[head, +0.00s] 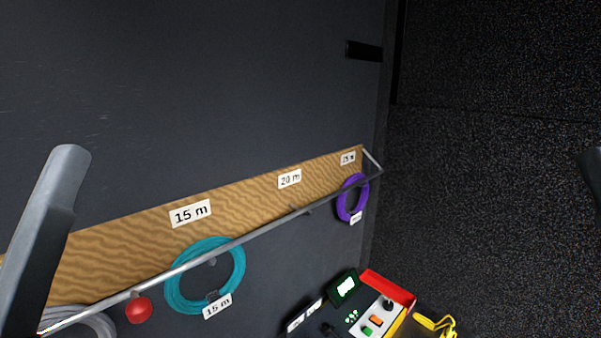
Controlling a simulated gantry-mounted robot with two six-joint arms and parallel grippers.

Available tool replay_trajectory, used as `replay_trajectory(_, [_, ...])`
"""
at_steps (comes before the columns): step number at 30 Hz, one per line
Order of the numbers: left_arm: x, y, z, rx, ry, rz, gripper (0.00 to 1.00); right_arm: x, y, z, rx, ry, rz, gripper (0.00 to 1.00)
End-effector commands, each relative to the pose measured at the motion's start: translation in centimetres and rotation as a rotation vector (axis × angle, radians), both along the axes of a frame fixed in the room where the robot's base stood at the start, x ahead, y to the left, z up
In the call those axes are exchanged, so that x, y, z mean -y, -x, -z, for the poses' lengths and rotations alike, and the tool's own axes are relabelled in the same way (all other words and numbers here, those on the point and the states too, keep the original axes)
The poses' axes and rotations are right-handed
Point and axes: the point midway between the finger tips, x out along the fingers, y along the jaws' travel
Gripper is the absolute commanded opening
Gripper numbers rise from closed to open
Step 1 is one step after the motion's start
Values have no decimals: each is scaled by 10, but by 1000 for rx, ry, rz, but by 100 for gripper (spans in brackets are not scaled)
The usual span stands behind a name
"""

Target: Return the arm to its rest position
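Grey link parts of my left arm show at the left edge, and a small dark part of my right arm shows at the right edge. No gripper fingers show on either side, so I cannot see what either gripper holds. A teal cable coil (174,291) with a "15 m" tag hangs below the wooden board (240,212). A purple coil (342,205) with a small tag hangs near the board's right end. Part of a grey coil (92,318) shows at the lower left. The arm parts in view are apart from the teal and purple coils.
A metal rail (255,233) runs along the board, which bears length labels. A red ball (138,310) is by the rail. A control box (388,286) with red and yellow sides and buttons, and a yellow cable (441,323), are at the bottom. The dark upper surface is mostly bare.

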Motion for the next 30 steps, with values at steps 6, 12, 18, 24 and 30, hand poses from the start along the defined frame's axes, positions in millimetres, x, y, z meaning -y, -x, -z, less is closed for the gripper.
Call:
replay_trajectory(6, [-1,0,-127,-1,-1,-4,85,1,-1,-127,-1,1,4,0])
replay_trajectory(12, [-1,-1,-223,-1,-1,-4,85,1,-1,-223,-1,1,4,0])
replay_trajectory(18, [-1,-1,-286,-2,-2,-5,85,1,-1,-286,-2,2,5,0])
replay_trajectory(24, [-1,-1,-295,-2,-1,-6,85,1,-1,-294,-2,1,6,0])
replay_trajectory(30, [-1,-1,-273,-2,-2,-5,85,1,-1,-273,-2,1,6,0])
